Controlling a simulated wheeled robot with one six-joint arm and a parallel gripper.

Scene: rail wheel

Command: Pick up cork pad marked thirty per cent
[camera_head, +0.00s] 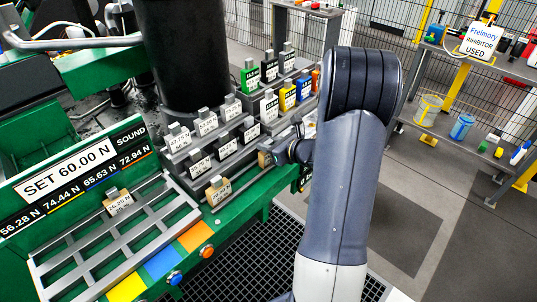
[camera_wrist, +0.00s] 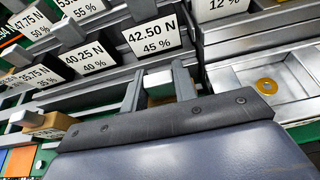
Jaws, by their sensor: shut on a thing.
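My gripper (camera_head: 285,152) reaches in from the right to the front right end of the stepped rack in the head view. It is shut on a cork pad (camera_head: 265,158) with a pale handle. In the wrist view my gripper (camera_wrist: 158,92) has its two grey fingers on either side of that handle, and part of the pad (camera_wrist: 160,101) shows below. The held pad's label is hidden, so I cannot read its per cent. Another labelled cork pad (camera_head: 218,190) sits on the front ledge to the left. A third cork pad (camera_head: 117,200), marked 26.25 N, lies on the slatted metal tray.
The stepped rack (camera_head: 172,165) bears several labelled blocks, with 40 % and 45 % labels close by in the wrist view. A black column (camera_head: 183,55) stands behind. Shelves (camera_head: 445,130) with containers are at the right. A grey tray (camera_wrist: 265,85) holds a brass ring.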

